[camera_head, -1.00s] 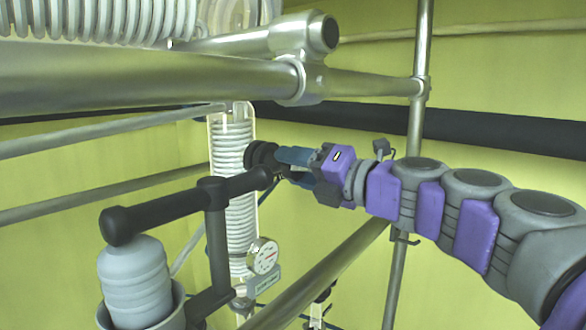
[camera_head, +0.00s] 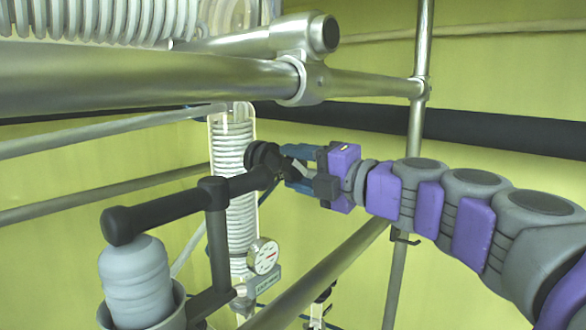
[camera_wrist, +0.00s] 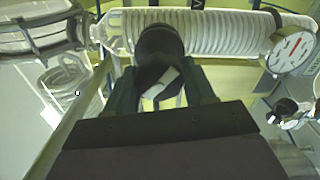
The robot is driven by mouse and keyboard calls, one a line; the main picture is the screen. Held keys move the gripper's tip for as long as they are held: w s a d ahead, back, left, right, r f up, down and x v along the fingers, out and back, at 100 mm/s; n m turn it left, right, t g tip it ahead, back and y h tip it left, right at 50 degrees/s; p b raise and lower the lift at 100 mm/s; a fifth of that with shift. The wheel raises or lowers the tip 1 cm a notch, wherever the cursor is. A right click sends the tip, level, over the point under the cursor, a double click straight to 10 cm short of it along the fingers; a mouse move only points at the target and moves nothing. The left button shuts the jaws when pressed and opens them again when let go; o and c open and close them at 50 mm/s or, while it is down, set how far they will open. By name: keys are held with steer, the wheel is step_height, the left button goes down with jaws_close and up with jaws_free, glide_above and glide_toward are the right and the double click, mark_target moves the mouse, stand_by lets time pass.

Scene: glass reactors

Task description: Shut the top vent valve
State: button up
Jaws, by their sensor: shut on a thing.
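The top vent valve (camera_head: 262,158) is a dark round fitting at the end of a black pipe arm, in front of the coiled glass column. In the wrist view the dark valve body (camera_wrist: 161,42) lies straight ahead, with a pale tapered handle piece (camera_wrist: 160,84) below it. My gripper (camera_head: 288,164) reaches in from the right with its blue fingers one above the other. It is shut on the valve handle, which shows between the fingers in the wrist view (camera_wrist: 160,88). The exact finger contact is partly hidden.
A glass column with a white coil (camera_head: 233,150) stands just behind the valve. A pressure gauge (camera_head: 263,256) sits below it. A thick metal rail (camera_head: 150,80) crosses above, and an upright pole (camera_head: 416,130) stands behind my arm. A grey bottle-shaped part (camera_head: 136,280) is at lower left.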

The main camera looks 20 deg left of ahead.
steer(key=shift+w+a+f, duration=0.1)
steer(key=shift+f, duration=0.3)
steer(key=o, duration=1)
steer(key=shift+d+r, duration=0.1)
steer(key=shift+d, duration=0.2)
steer(key=shift+r, duration=0.1)
steer(key=shift+r, duration=0.1)
steer(key=shift+v, duration=8.6)
steer(key=shift+w+d, duration=0.1)
steer(key=shift+d, duration=0.05)
